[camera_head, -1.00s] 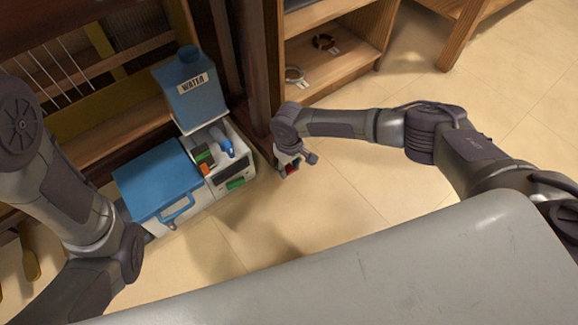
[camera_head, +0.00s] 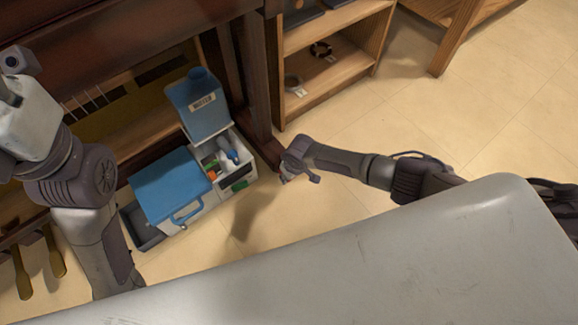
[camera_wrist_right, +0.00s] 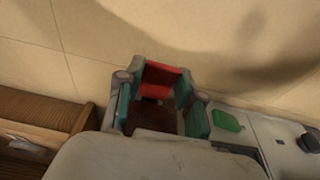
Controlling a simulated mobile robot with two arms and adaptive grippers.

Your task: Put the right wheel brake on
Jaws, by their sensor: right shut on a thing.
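My right gripper (camera_head: 286,179) is low at the foot of the dark wooden piano leg (camera_head: 257,105). In the right wrist view the right gripper (camera_wrist_right: 160,90) has its teal-padded fingers on either side of a red part (camera_wrist_right: 162,77), likely the wheel brake, and is shut on it. A brown surface shows below the red part between the fingers. The wheel itself is hidden. In the head view the gripper hides the red part. My left wrist (camera_head: 25,110) is at the far left edge; its fingers are not clearly visible.
A wooden shelf (camera_head: 330,75) stands behind. Tiled floor (camera_head: 370,120) is clear to the right.

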